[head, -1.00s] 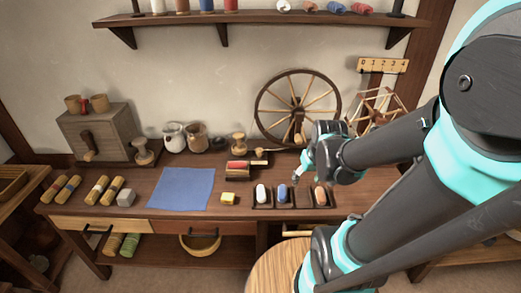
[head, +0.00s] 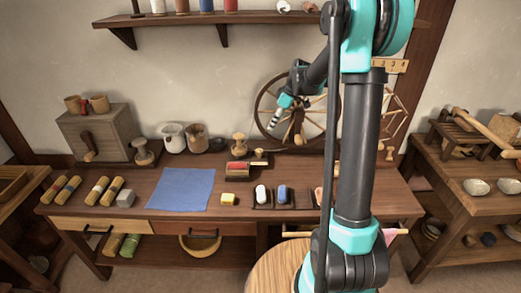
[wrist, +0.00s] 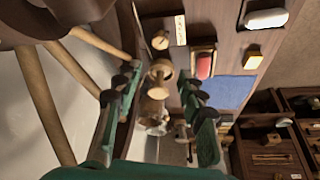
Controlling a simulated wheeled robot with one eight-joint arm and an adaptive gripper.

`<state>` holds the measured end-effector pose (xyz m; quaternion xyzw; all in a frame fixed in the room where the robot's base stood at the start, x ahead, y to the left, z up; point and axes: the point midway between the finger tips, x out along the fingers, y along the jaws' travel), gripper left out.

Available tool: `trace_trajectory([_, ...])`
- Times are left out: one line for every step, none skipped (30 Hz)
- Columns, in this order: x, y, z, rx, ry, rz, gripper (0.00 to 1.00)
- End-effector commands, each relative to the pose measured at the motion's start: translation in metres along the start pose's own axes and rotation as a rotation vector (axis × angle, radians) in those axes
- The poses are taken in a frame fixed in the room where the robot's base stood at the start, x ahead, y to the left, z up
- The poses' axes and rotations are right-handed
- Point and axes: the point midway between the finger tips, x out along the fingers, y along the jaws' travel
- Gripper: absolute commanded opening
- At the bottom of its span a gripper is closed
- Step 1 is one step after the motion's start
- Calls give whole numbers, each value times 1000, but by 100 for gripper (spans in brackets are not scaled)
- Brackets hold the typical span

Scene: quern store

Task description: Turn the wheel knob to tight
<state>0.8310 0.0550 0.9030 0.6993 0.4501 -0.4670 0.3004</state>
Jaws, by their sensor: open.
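A large spoked wooden wheel (head: 258,105) stands upright against the wall at the back of the bench. A pale wooden knob (head: 298,139) shows at its lower part; its setting cannot be read. My gripper (head: 273,122) is in front of the wheel's left half, above and left of the knob, pointing down. In the wrist view, the gripper (wrist: 160,85) is open, with nothing held between its fingers. The wheel's spokes (wrist: 38,95) run close along the left finger there. The knob cannot be made out for sure in the wrist view.
A wooden spool (head: 238,138), a red-topped block (head: 237,168) and jars (head: 174,137) stand left of the wheel. A tray (head: 300,206) with small ovals is partly behind my arm. A numbered plate (head: 390,66) is partly hidden. The blue cloth (head: 182,188) lies flat.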

Motion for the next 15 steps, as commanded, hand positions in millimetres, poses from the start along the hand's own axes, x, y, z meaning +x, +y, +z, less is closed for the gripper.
trace_trajectory([3,1,0,-3,0,-1,40])
trace_trajectory([6,1,0,-3,0,-1,40])
trace_trajectory([10,1,0,-3,0,-1,40])
trace_trajectory([13,1,0,-3,0,-1,40])
trace_trajectory([18,0,0,-3,0,-1,40])
trace_trajectory([24,0,0,-3,0,-1,40])
trace_trajectory([30,0,0,-4,0,-1,40])
trace_trajectory([36,0,0,-4,0,-1,40])
trace_trajectory([44,0,0,-4,-1,-1,40])
trace_trajectory([50,0,-1,-3,-1,-1,40])
trace_trajectory([56,0,0,-3,-1,-1,40])
trace_trajectory([63,0,0,-2,-1,-1,40])
trace_trajectory([70,0,0,-2,-1,-1,40])
trace_trajectory([75,0,0,-2,-1,-1,40])
trace_trajectory([83,0,0,-3,-1,-1,40])
